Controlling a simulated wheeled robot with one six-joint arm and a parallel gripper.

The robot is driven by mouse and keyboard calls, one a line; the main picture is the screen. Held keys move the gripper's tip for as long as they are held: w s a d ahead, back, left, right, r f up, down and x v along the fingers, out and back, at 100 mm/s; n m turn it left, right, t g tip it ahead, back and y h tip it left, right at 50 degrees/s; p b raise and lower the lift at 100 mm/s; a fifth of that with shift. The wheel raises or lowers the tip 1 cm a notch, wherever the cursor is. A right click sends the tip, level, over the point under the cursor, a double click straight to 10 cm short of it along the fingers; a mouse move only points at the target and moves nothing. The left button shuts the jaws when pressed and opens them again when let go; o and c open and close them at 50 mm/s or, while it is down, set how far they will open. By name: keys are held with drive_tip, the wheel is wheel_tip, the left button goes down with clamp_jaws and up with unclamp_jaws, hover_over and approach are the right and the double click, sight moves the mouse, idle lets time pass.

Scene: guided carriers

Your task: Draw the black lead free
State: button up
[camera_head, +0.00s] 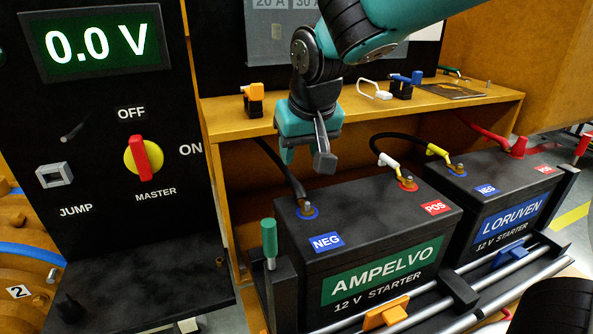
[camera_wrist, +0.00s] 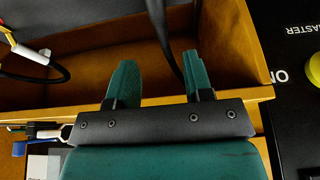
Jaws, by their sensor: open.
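The black lead (camera_head: 283,168) runs from the shelf's underside down to the NEG post (camera_head: 307,209), with its blue ring, on the AMPELVO battery (camera_head: 380,225). In the wrist view the black lead (camera_wrist: 158,28) passes between the lines of my fingers, beyond them. My gripper (camera_head: 306,158) is open and empty, above the battery's back edge, right of the lead; its fingers also show in the wrist view (camera_wrist: 158,75). I cannot tell how far the lead is from the fingers in depth. A second black cable (camera_head: 400,138) links the AMPELVO POS post to the LORUVEN battery.
The wooden shelf (camera_head: 225,125) stands close behind my gripper. A panel at left reads 0.0 V, and its red master switch (camera_head: 145,158) stands upright toward OFF. The LORUVEN battery (camera_head: 505,195) stands at right, and a green-handled post (camera_head: 269,243) is at the front left.

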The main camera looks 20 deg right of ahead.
sight(294, 180)
drive_tip(key=p+x, duration=0.1)
drive_tip(key=x, duration=0.7)
drive_tip(key=shift+w+f, duration=0.15)
drive_tip(key=shift+f, duration=0.1)
drive_tip(key=shift+r, duration=0.1)
clamp_jaws()
